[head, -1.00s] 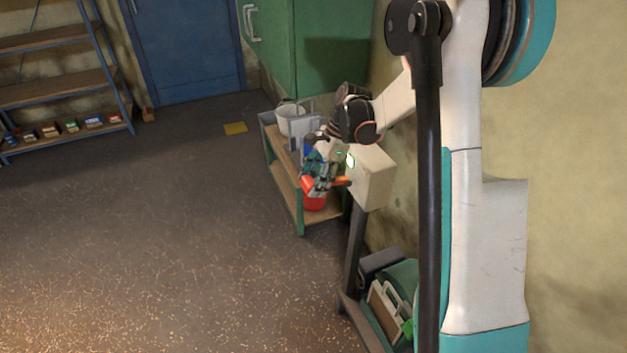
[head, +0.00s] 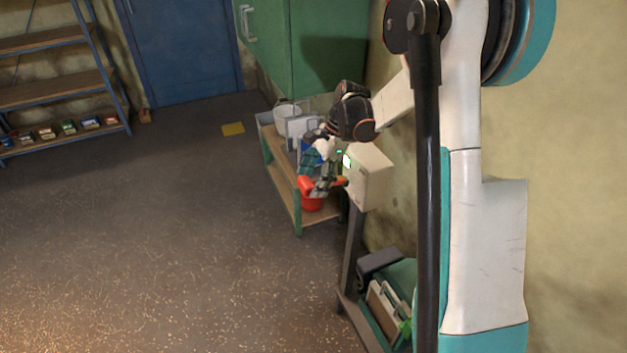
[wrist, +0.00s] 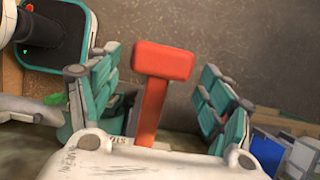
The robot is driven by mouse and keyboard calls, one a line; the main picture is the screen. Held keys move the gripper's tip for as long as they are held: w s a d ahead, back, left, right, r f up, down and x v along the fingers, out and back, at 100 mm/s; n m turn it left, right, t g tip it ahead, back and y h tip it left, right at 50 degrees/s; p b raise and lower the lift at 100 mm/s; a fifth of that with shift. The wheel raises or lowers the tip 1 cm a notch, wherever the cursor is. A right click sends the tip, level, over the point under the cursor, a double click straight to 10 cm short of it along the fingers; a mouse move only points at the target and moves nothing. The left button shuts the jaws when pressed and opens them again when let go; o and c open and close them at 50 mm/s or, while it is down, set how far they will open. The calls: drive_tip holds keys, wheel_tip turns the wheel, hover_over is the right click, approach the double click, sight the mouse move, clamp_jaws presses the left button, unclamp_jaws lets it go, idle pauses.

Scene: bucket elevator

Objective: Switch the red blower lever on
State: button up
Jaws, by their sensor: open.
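The red blower lever (wrist: 163,62) has a wide block-shaped head on a red stem. In the wrist view it stands between the two teal-and-grey fingers of my gripper (wrist: 160,92), with gaps at both sides. My gripper is open around the lever and is not clamped on it. In the head view, my gripper (head: 314,176) is in front of a cream control box (head: 372,180). The red lever head (head: 305,184) shows beside the fingers. The lever's base is hidden by my gripper.
A green cart (head: 297,206) with wooden shelves stands behind the box and carries a white bucket (head: 287,112). Shelving (head: 55,85) is at the far left. The floor at left is clear.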

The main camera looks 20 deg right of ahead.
drive_tip(key=v, duration=1.1)
drive_tip(key=shift+r, duration=0.25)
drive_tip(key=shift+d, duration=0.1)
